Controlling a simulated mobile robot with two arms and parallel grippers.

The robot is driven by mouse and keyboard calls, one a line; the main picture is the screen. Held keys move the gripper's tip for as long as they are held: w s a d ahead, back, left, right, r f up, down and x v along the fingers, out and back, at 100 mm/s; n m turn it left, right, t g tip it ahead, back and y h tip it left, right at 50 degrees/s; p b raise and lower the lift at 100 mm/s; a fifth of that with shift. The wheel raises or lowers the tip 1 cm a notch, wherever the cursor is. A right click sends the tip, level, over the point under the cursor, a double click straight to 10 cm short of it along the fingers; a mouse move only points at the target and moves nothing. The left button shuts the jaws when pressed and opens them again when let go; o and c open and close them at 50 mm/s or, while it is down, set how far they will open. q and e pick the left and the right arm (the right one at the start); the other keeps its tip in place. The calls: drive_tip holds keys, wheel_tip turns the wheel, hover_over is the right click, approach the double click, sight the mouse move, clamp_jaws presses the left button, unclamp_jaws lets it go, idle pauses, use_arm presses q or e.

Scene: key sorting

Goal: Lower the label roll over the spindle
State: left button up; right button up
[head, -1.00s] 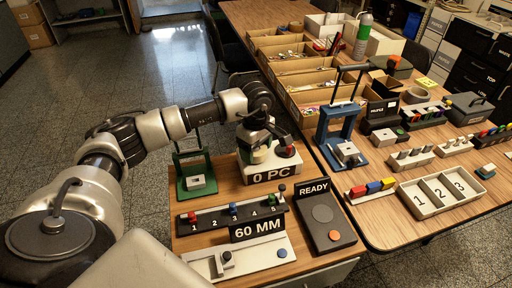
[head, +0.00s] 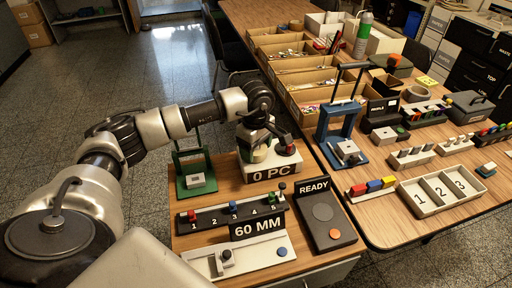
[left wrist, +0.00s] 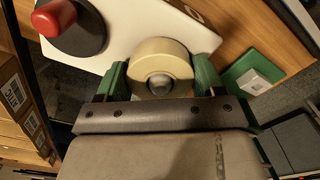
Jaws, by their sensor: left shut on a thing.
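My left gripper (head: 258,146) is shut on the cream label roll (left wrist: 160,58), with one green finger on each side of it in the left wrist view. The roll is at the white unit marked "0 PC" (head: 271,173). A grey rounded spindle top (left wrist: 160,84) shows inside the roll's hole, so the roll looks lined up around it. How far down the spindle the roll sits cannot be told. In the head view the roll (head: 259,154) is partly covered by the gripper. My right gripper is not in view.
A red knob on a dark round base (left wrist: 70,20) stands close beside the roll on the same unit. A green press frame (head: 195,182) is to its left and a blue press frame (head: 340,140) to its right. A numbered rack (head: 232,214) lies in front.

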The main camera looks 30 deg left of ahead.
use_arm(q)
drive_tip(key=o, duration=1)
wheel_tip(320, 180, up, 11)
drive_tip(key=shift+f, duration=0.1)
